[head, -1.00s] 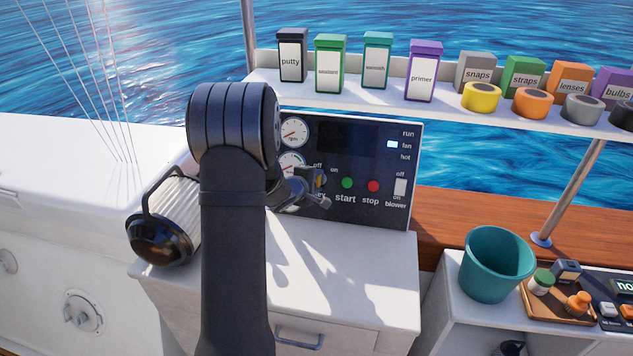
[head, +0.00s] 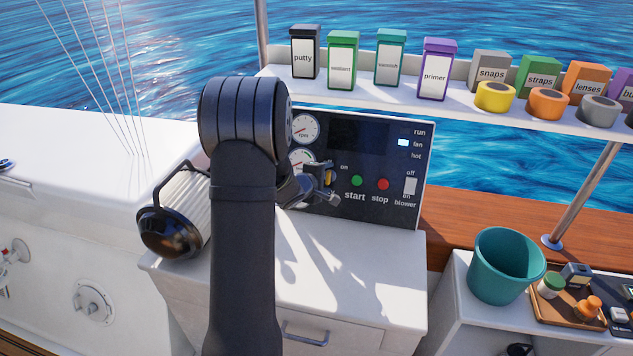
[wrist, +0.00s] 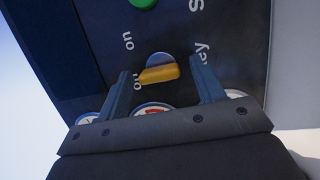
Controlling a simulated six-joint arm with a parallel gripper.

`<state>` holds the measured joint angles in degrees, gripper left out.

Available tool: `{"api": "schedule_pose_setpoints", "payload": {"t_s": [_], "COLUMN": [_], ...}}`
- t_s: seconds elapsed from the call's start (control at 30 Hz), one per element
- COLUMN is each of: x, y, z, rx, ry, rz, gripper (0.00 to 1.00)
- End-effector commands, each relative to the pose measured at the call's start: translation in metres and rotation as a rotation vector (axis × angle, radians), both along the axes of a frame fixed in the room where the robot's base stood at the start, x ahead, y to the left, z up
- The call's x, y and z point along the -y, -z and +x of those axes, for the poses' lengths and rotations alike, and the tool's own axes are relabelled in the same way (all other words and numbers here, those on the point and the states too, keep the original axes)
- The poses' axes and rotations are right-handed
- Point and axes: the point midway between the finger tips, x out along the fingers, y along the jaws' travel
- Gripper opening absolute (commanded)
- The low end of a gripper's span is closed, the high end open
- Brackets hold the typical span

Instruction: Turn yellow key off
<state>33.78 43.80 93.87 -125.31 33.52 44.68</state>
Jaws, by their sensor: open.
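The yellow key (wrist: 158,74) sits in a round grey switch on the dark engine panel (head: 372,140). In the wrist view it lies between my two open fingers, with a gap on each side, and its long side runs across from one finger towards the other. My gripper (wrist: 166,88) is open and faces the panel. In the head view my gripper (head: 328,180) is in front of the panel's lower left, and a bit of yellow shows there; my arm hides part of the panel and its gauges.
The green start button (head: 357,181) and red stop button (head: 383,184) are just right of the gripper. The white blower switch (head: 410,186) is farther right. A shelf (head: 445,100) with labelled boxes and tape rolls hangs above. A teal bucket (head: 505,268) stands at lower right.

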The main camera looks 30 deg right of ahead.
Motion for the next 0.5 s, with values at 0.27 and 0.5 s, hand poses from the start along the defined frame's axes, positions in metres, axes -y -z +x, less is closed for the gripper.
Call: {"api": "schedule_pose_setpoints", "payload": {"t_s": [0.27,0.5], "x": [-0.038,-0.08], "y": [-0.019,-0.04], "z": [-0.018,-0.039], "rx": [0.001,0.002], "ry": [-0.003,-0.003], "rz": [-0.001,-0.001], "gripper": [0.62,0.62]}}
